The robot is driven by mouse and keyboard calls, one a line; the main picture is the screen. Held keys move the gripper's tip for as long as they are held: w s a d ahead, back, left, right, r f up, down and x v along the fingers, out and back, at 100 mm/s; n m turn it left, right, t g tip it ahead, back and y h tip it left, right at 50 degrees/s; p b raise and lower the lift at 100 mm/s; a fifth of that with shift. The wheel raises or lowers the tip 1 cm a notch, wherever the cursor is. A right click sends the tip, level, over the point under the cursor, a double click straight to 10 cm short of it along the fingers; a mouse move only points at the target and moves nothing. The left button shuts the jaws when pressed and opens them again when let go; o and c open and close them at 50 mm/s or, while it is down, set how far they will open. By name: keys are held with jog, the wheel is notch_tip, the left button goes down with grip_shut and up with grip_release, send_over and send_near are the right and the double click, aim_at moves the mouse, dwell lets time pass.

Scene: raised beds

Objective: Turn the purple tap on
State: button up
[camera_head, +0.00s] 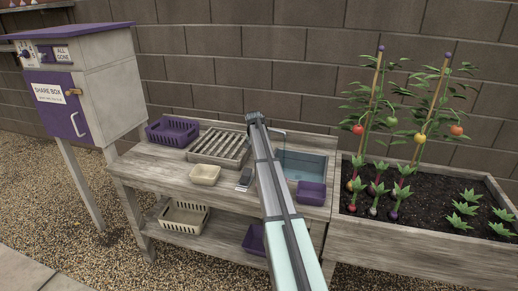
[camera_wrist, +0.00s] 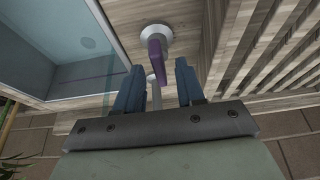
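The tap shows in the wrist view as a purple lever handle (camera_wrist: 155,49) on a round grey base, set in the wooden bench top beside the sink. A pale post stands just below the handle in that picture, between my fingers. My gripper (camera_wrist: 158,80) is open, its two blue fingers apart and empty, with the handle just beyond and between the fingertips. I cannot tell whether they touch. In the head view my gripper (camera_head: 256,118) is over the back of the bench and hides most of the tap; a grey spout (camera_head: 278,131) shows to its right.
The sink basin (camera_head: 305,164) lies right of my arm, with a purple tub (camera_head: 311,193) at its front. A slatted rack (camera_head: 219,148), purple basket (camera_head: 173,131), cream tub (camera_head: 205,174) and dark handheld item (camera_head: 246,176) are on the left. A planter (camera_head: 420,245) stands right; a wall is behind.

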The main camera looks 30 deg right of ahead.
jog(key=v, duration=1.4)
jog(key=shift+a+f, duration=0.1)
jog(key=shift+f, duration=0.05)
